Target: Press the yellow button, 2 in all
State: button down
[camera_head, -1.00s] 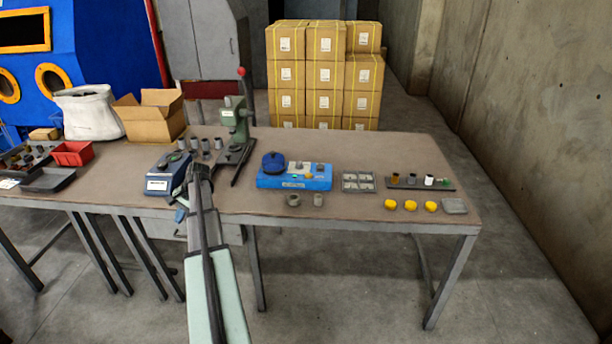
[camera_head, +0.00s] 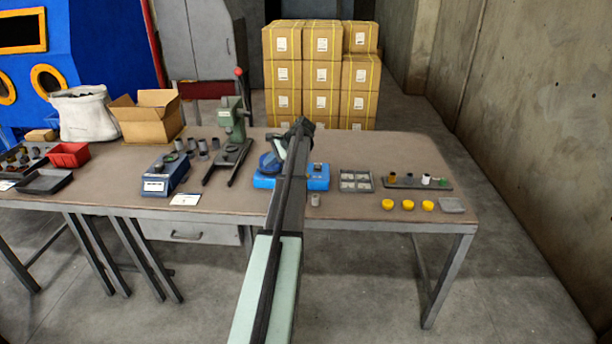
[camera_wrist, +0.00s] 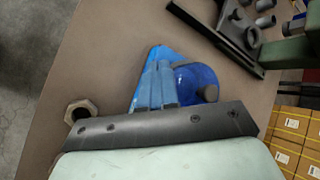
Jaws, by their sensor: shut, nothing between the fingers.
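The blue device box (camera_head: 318,182) sits on the table, partly hidden behind my arm. In the wrist view, the blue box (camera_wrist: 150,72) and its round blue dome (camera_wrist: 196,80) show beyond my gripper. My gripper (camera_wrist: 159,62) is shut and empty, with its fingers over the box; the height between them cannot be told. I cannot make out the yellow button now; my arm and hand cover much of the box top.
Several yellow round pieces (camera_head: 408,204) lie at the table's front right. A grey divided tray (camera_head: 356,181) stands right of the box. A green press (camera_head: 232,120) and a blue scale-like box (camera_head: 165,175) stand to the left.

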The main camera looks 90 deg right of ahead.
aim_at(308, 175)
jog(key=s+d+r+m, duration=0.1)
jog(key=s+d+r, duration=0.1)
jog(key=s, duration=0.5)
jog(key=s+d+r+m+h, duration=0.1)
jog(key=s+d+r, duration=0.1)
jog(key=s, duration=0.5)
jog(key=shift+s+r+m+t, duration=0.2)
jog(key=shift+r+m+t, duration=0.1)
jog(key=shift+r, duration=0.1)
jog(key=shift+f, duration=0.15)
jog(key=shift+f, duration=4.25)
jog(key=shift+f, duration=0.9)
jog(key=shift+r, duration=0.9)
jog(key=shift+r, duration=0.1)
jog(key=shift+r, duration=2.45)
